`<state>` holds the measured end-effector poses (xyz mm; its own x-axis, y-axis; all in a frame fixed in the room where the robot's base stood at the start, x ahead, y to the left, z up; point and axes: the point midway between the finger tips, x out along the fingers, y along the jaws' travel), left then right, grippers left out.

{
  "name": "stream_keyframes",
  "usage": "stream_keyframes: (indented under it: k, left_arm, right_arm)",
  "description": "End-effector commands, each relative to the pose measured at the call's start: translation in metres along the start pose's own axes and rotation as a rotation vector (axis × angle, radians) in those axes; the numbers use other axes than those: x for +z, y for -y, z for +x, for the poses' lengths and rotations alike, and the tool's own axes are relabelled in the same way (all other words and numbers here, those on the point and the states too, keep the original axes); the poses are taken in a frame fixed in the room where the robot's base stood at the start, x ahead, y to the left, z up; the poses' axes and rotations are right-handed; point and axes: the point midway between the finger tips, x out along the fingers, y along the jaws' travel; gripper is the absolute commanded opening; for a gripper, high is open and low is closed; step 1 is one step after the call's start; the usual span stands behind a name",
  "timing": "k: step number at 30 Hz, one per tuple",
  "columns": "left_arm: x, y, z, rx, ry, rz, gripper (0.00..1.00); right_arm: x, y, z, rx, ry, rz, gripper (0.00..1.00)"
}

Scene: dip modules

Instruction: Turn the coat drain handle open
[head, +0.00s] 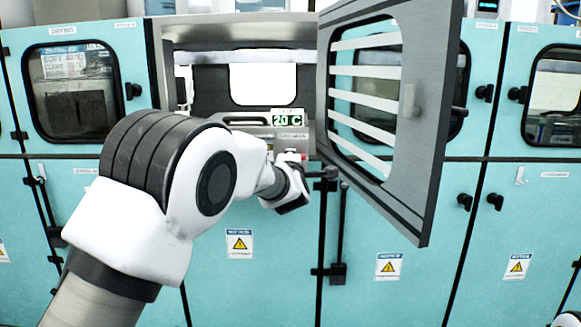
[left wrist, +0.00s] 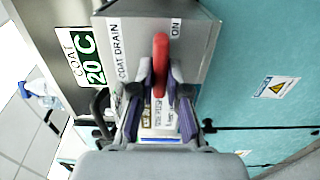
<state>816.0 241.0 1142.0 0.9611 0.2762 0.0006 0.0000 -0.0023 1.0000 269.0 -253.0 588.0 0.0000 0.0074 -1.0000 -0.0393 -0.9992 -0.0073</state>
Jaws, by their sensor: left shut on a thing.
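The red coat drain handle (left wrist: 161,50) stands out from a grey panel in the left wrist view, between the printed words COAT DRAIN and ON. My left gripper (left wrist: 160,80) is shut on this handle, with one finger on each side of it. In the head view my left arm reaches to the panel below the green 20 C display (head: 287,120), and the wrist hides most of the handle.
An open grey door (head: 425,150) with a slatted window stands just right of my left wrist. A dark handle (left wrist: 101,110) is beside the panel in the left wrist view. Teal cabinets (head: 400,215) line the wall.

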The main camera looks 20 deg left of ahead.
Motion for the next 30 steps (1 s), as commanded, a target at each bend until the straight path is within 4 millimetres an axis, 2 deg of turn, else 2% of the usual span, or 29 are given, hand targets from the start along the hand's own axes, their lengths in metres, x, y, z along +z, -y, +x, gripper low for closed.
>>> stream_keyframes:
  k: [14, 15, 17, 26, 30]
  left_arm:
    - [0.0, 0.002, 0.0, -0.004, -0.001, -0.019, 0.0]
    - [0.0, 0.002, 0.0, -0.004, -0.001, -0.019, 0.18]
    - [0.0, 0.002, 0.0, -0.003, -0.001, -0.019, 0.39]
    - [0.0, 0.001, -0.001, -0.002, 0.0, -0.017, 0.4]
    - [0.001, 0.0, -0.013, -0.001, 0.001, -0.016, 0.4]
  right_arm:
    - [0.0, 0.0, 0.003, 0.0, 0.0, 0.0, 0.4]
    - [0.0, 0.0, 0.003, 0.0, 0.0, 0.0, 0.4]
    - [0.0, 0.0, 0.003, 0.0, 0.0, 0.0, 0.4]
    - [0.0, 0.0, 0.003, 0.0, 0.0, 0.0, 0.4]
    - [0.0, 0.0, 0.003, 0.0, 0.0, 0.0, 0.4]
